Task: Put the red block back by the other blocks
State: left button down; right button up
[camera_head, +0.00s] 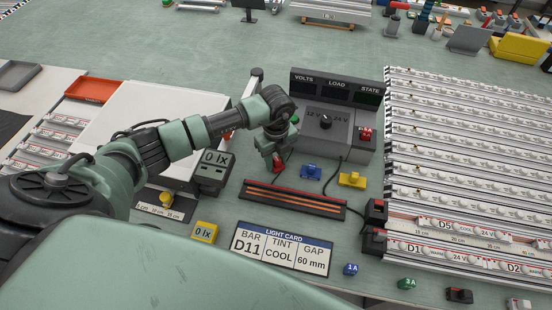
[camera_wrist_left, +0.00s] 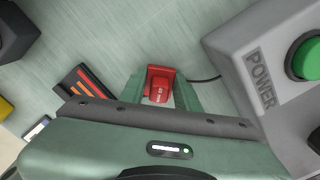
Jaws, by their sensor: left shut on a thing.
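My left gripper (camera_head: 275,156) reaches in from the left and points down beside the control box. It is shut on the red block (camera_head: 278,163). The red block also shows between the two green fingers in the left wrist view (camera_wrist_left: 160,84). I cannot tell whether it touches the table. A blue block (camera_head: 311,172) and a yellow block (camera_head: 352,180) stand on the table to the right of the gripper, behind a dark strip with orange lines. My right gripper is not in view.
The dark strip (camera_head: 295,201) lies in front of the blocks. The control box (camera_head: 337,128) with a dial stands behind them, and a dark cable runs down from it. Light bars (camera_head: 470,150) fill the right side. A light card (camera_head: 282,250) lies in front.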

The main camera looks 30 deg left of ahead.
aim_at(276, 158)
pick_arm(q)
jog(key=c, duration=1.3)
grip_release()
jog(key=shift+o, duration=1.4)
jog(key=shift+r, duration=0.2)
jog(key=shift+w+r, duration=0.1)
jog(key=shift+r, duration=0.15)
notch_tip(276, 158, up, 11)
jog(key=b, duration=0.3)
jog(key=shift+r+b, duration=0.15)
jog(key=shift+b, duration=0.15)
